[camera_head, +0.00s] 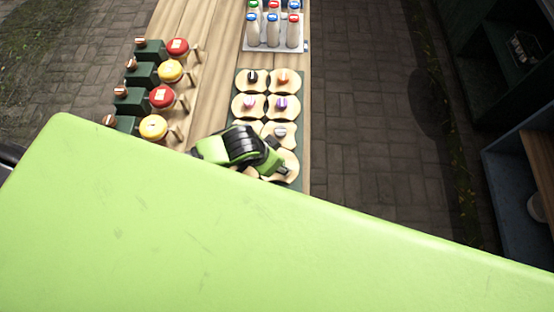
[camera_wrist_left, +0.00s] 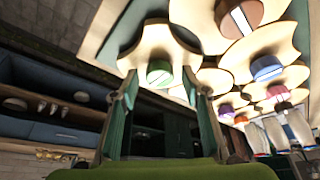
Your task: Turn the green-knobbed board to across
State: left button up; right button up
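The green-knobbed board is a pale wooden board with scalloped edges; its green knob (camera_wrist_left: 159,70) shows in the left wrist view between my fingers. In the head view, the board at the near right of the board group (camera_head: 291,163) is partly covered by my left gripper (camera_head: 283,171), and its knob is hidden there. My left gripper (camera_wrist_left: 160,92) is open, with one finger on each side of the knob in the left wrist view. I cannot tell whether the fingers touch it. My right gripper is not in view.
Other boards with black (camera_head: 252,76), orange (camera_head: 284,77) and purple (camera_head: 281,103) knobs stand close by on the wooden counter (camera_head: 215,75). Capped bottles (camera_head: 272,32) stand behind. Dark green blocks (camera_head: 142,73) with red and yellow discs line the left edge. Paving lies right.

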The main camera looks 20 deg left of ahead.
pick_arm(q)
jog(key=shift+r, duration=0.15)
jog(key=v, duration=1.1)
jog(key=shift+s+a+r, duration=0.15)
jog(key=shift+s+r, duration=0.05)
jog(key=shift+r, duration=0.1)
